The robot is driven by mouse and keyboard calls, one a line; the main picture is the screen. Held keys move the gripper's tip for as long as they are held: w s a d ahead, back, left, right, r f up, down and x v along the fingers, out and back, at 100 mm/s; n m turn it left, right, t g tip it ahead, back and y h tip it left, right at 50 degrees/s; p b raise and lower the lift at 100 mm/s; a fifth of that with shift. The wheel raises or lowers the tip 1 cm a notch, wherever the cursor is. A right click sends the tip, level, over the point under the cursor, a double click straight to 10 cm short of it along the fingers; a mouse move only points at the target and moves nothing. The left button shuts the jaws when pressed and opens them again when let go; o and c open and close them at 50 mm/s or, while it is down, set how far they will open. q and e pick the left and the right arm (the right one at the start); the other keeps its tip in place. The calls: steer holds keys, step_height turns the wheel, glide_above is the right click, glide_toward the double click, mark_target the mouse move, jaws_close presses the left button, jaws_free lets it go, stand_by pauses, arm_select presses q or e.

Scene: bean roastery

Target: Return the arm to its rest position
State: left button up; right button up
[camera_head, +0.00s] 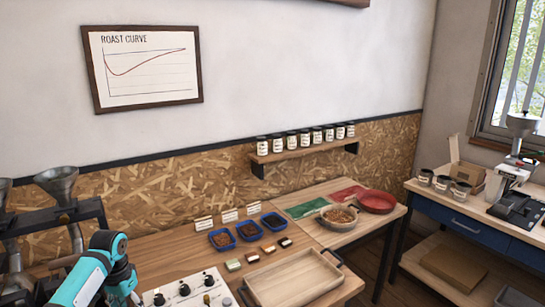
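Part of my teal and white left arm (103,268) shows in the lower left corner, in front of the wooden counter (160,248). Its links and joints are bent. I see no gripper fingers on it, so my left gripper is out of view. My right arm and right gripper are not in view.
A control panel with knobs (187,292) lies beside the arm. Metal funnels (57,183) stand at the left. A wooden tray (297,279), blue bowls (248,231), a pan of beans (339,216) and a red dish (376,201) occupy the counter.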

arm_select(q)
steer(key=s+d+f+m+t, duration=0.1)
steer(key=s+d+f+m, duration=0.1)
steer(key=s+d+f, duration=1.15)
steer(key=s+d+r+n+t, duration=0.15)
steer(key=s+r, duration=0.25)
steer(key=s, duration=0.6)
steer(key=s+d+r+n+t, duration=0.15)
steer(key=s+r, duration=0.25)
steer(key=s, duration=0.7)
step_height(320, 180, down, 32)
steer(key=s+g+b, duration=0.2)
steer(key=b, duration=0.2)
steer(key=s+a+f+g+b, duration=0.1)
steer(key=s+a+f+b, duration=0.1)
steer(key=s+f, duration=1.4)
steer(key=shift+a+f+m, duration=0.25)
steer(key=shift+f+m, duration=0.15)
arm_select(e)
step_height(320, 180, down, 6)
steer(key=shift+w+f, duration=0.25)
